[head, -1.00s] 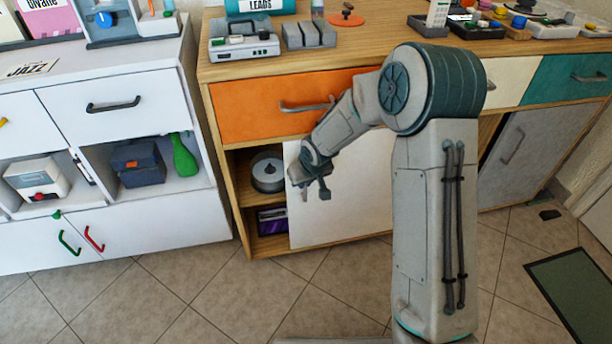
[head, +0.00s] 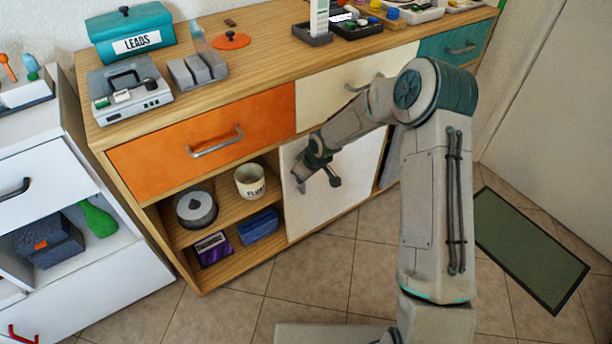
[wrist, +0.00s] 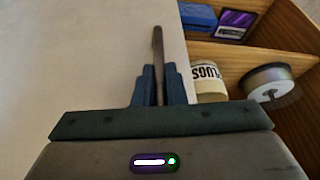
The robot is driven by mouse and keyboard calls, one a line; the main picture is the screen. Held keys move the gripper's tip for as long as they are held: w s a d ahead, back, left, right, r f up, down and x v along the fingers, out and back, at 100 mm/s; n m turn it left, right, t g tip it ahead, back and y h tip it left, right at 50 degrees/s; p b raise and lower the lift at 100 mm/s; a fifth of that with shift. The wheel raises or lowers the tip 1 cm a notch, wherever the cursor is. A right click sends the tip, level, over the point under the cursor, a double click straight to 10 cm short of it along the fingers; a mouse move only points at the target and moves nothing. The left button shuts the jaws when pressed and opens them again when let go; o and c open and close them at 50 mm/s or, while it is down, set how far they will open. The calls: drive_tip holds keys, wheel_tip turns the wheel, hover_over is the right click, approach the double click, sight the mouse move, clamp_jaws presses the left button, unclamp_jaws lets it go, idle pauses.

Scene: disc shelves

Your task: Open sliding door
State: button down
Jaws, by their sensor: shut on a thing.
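The white sliding door (head: 345,180) covers the middle of the wooden cabinet's lower part. Left of it the compartment stands open. My gripper (head: 318,172) is at the door's left edge, shut on the door's handle. In the wrist view the gripper (wrist: 156,88) has its fingers on both sides of the thin dark handle (wrist: 158,50), which stands out from the white door panel (wrist: 75,60). The handle is mostly hidden by my gripper in the head view.
The open shelves hold a disc spindle (head: 196,209), a cup (head: 250,181), a purple case (head: 213,248) and a blue box (head: 259,225). An orange drawer (head: 200,150) is above. A white cabinet (head: 75,255) stands left. A green mat (head: 525,245) lies on the floor at right.

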drive_tip(key=shift+d, duration=0.15)
drive_tip(key=c, duration=1.5)
unclamp_jaws()
drive_tip(key=p+v, duration=0.3)
drive_tip(key=v, duration=1)
drive_tip(key=shift+s+d+r+p, duration=0.1)
drive_tip(key=shift+d+r+p, duration=0.05)
drive_tip(key=shift+r+p, duration=0.2)
